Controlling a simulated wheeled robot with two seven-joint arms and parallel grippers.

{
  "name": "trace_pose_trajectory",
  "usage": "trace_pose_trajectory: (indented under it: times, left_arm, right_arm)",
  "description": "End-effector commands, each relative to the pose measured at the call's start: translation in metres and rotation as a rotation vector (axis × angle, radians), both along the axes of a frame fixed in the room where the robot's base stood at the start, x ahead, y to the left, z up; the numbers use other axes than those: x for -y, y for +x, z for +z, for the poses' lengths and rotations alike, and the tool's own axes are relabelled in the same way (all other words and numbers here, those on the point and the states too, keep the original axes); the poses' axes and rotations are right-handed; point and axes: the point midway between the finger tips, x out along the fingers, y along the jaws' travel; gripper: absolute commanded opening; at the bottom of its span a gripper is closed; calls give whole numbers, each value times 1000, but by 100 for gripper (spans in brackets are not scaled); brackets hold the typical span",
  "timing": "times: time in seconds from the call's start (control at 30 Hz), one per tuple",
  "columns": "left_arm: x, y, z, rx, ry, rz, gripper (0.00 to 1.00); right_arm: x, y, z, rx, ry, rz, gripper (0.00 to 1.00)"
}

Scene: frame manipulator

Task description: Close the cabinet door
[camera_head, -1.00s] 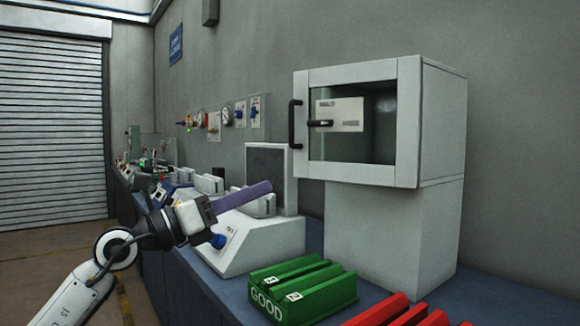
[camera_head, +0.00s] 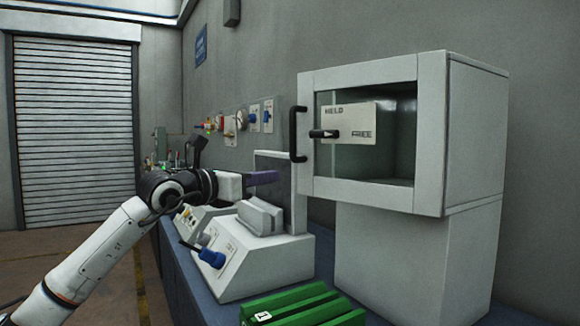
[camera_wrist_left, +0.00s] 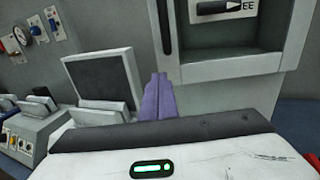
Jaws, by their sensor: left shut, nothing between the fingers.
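The white cabinet (camera_head: 478,135) sits on a white pedestal at the right in the head view. Its door (camera_head: 360,77) has a white frame, a clear pane and a black upright handle (camera_head: 298,134) on the left edge. The door looks flush with the cabinet front; I see no clear gap. My left gripper (camera_head: 263,177), with purple fingers, is shut and empty. It is left of the cabinet and lower than the handle, apart from both. In the left wrist view its fingers (camera_wrist_left: 159,97) point forward, below and left of the door. My right gripper is not in view.
Behind the pane is a plate (camera_head: 350,122) marked HELD and FREE with a black lever. A white device (camera_head: 262,265) with a grey panel stands left of the pedestal. A green block (camera_head: 310,308) lies at the front of the blue bench. A shutter (camera_head: 75,130) stands far left.

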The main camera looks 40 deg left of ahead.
Motion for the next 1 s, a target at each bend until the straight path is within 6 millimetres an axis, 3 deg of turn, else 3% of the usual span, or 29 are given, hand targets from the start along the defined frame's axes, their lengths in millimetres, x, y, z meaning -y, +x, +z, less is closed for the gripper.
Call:
trace_pose_trajectory:
  times: [0.33,0.6,1.0]
  left_arm:
    - [-2,43,7,3,-4,0,0]
    - [-2,71,2,2,-4,-2,0]
    - [-2,77,-1,0,0,-2,0]
  right_arm:
    - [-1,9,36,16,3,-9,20]
    - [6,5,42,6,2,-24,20]
    - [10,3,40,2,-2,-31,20]
